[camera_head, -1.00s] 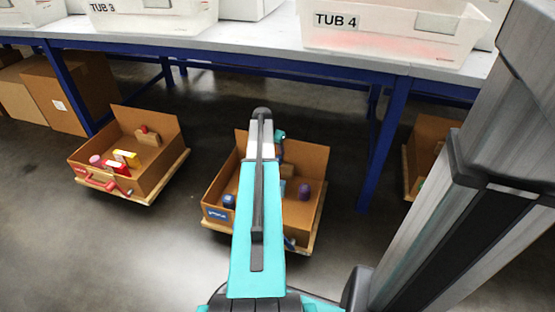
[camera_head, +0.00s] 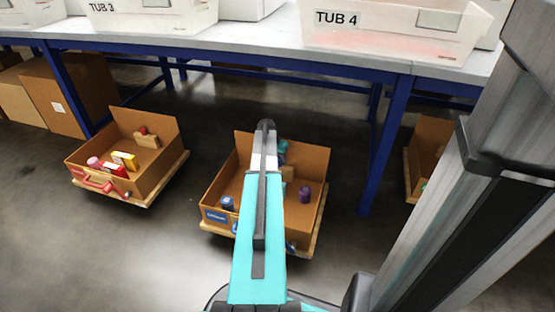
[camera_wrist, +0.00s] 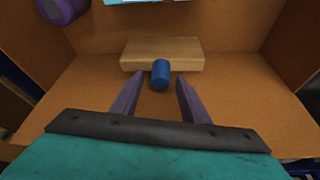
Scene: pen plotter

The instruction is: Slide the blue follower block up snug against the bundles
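The follower block (camera_wrist: 185,53) is a pale wooden block with a blue cylindrical knob (camera_wrist: 161,74), lying across the floor of a cardboard box (camera_head: 262,232). In the head view the wooden block (camera_head: 287,173) shows just right of my arm. My gripper (camera_wrist: 161,80) is open, its fingertips on either side of the knob with gaps showing; whether they reach its depth I cannot tell. Beyond the block, a purple roll (camera_wrist: 62,8) and part of a light-blue item (camera_wrist: 150,1) show. The purple roll (camera_head: 305,193) and a blue roll (camera_head: 228,203) show in the head view; my arm hides the middle.
The box walls rise close around my gripper. A blue-legged table (camera_head: 385,140) carrying tubs (camera_head: 400,30) stands behind. Grey floor between the boxes is clear.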

